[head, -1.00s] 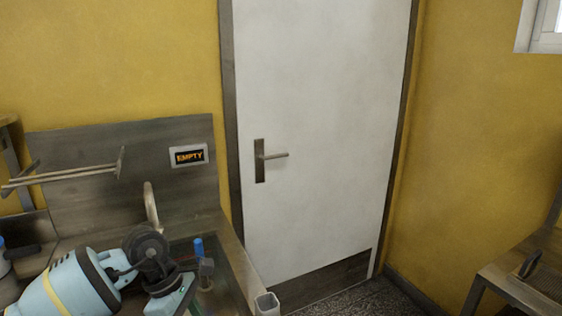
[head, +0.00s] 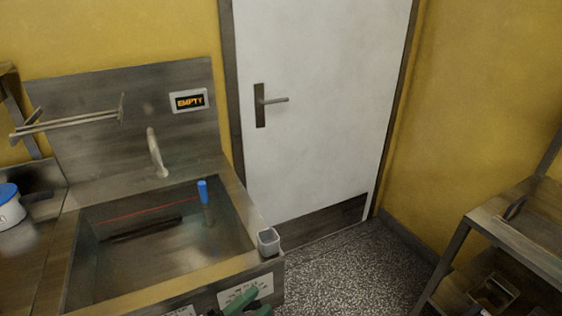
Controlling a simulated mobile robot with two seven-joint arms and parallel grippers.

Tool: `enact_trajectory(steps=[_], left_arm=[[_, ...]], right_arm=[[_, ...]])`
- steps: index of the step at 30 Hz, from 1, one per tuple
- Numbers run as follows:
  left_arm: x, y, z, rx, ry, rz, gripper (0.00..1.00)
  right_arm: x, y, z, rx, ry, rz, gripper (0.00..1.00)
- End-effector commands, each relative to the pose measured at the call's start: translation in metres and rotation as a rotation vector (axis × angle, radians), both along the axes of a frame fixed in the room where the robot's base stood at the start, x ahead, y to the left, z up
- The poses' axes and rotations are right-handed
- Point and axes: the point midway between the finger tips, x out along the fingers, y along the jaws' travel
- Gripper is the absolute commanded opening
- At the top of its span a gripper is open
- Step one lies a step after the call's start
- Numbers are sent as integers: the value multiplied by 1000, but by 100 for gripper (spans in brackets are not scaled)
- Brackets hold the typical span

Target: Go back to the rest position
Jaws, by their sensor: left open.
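Neither of my grippers can be made out in the head view now, and no arm of mine crosses the picture. The steel sink (head: 165,283) at lower left is in full view, with nothing of mine over it. A blue-topped upright piece (head: 203,190) stands at the sink's back right. A display (head: 189,101) on the panel behind reads EMPTY.
A tap (head: 157,155) rises behind the sink. A small grey cup (head: 268,240) is at its right front corner, above a green handle (head: 240,303). A blue-lidded pot (head: 10,207) stands left. A shelf rack (head: 515,235) stands right; speckled floor between is clear.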

Motion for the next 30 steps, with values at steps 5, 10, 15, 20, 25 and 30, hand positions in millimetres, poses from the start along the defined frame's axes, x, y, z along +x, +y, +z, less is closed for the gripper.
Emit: enact_trajectory(steps=[5, 10, 15, 20, 25, 30], left_arm=[[-24, 48, -62, -221, 441, 240, 46], [-76, 94, -132, -413, 855, 472, 46], [-150, 128, -190, -576, 1212, 684, 46], [-202, 143, -216, -667, 1412, 809, 46], [-222, 148, -225, -700, 1485, 856, 46], [-223, 148, -225, -701, 1486, 858, 46]], right_arm=[[4, 0, 4, 2, -10, -3, 36], [6, 0, 7, 1, -18, -3, 36], [9, 0, 10, 1, -24, -3, 36], [9, 0, 11, 0, -27, -2, 36], [9, -2, 11, -4, -27, 3, 36], [9, -3, 11, -8, -27, 6, 36]])
